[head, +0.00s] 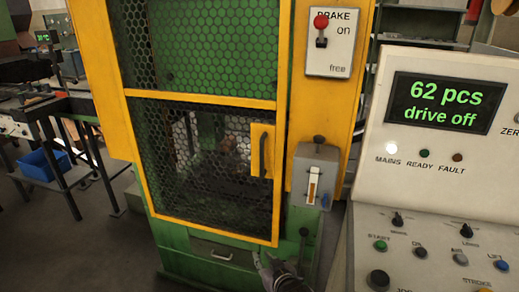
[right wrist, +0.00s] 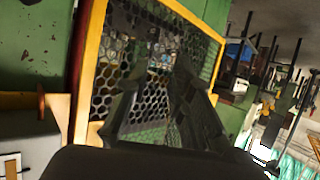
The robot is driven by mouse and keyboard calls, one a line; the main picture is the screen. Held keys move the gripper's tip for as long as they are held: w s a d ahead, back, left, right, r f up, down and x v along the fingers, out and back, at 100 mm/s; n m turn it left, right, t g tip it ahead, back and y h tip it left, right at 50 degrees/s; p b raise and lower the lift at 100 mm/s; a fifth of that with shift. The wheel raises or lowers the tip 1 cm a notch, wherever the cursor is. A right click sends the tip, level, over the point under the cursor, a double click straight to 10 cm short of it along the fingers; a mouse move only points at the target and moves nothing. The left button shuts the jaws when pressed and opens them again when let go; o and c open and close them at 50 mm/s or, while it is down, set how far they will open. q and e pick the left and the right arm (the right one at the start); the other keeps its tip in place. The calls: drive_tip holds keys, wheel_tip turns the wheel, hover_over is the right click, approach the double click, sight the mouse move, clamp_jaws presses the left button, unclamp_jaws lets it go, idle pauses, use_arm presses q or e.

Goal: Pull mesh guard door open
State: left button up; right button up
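The mesh guard door (head: 200,97) has a yellow frame and dark hexagonal mesh, and it covers the front of the green machine. It looks closed against the machine. Its dark upright handle (head: 263,153) sits on a yellow plate at the door's right edge. My right gripper (head: 265,262) is low in the head view, below the handle and the door's bottom right corner, apart from both. In the right wrist view its two dark fingers (right wrist: 160,75) stand apart with nothing between them, and the yellow-framed mesh (right wrist: 125,60) is beyond them. My left gripper is not in view.
A grey latch box (head: 313,175) with a lever is right of the door. A brake sign with a red knob (head: 321,22) is above it. The control console (head: 440,150) fills the right side. A bench with a blue bin (head: 45,165) stands left, with bare floor between.

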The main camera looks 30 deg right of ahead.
wheel_tip(320, 180, up, 10)
drive_tip(key=w+d+r+t+h, duration=0.1)
drive_tip(key=d+t, duration=0.1)
drive_tip(key=m+t+h+p, duration=0.1)
drive_tip(key=t+h+p, duration=0.1)
approach(262, 157)
drive_tip(key=p+x, duration=0.2)
drive_tip(key=x, duration=0.7)
drive_tip(key=shift+d, duration=0.1)
drive_tip(key=shift+p+x, duration=0.3)
drive_tip(key=shift+x, duration=0.5)
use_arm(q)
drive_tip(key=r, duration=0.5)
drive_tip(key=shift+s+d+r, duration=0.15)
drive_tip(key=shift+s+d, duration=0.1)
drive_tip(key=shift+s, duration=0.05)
use_arm(e)
drive_tip(key=shift+c, duration=0.2)
clamp_jaws()
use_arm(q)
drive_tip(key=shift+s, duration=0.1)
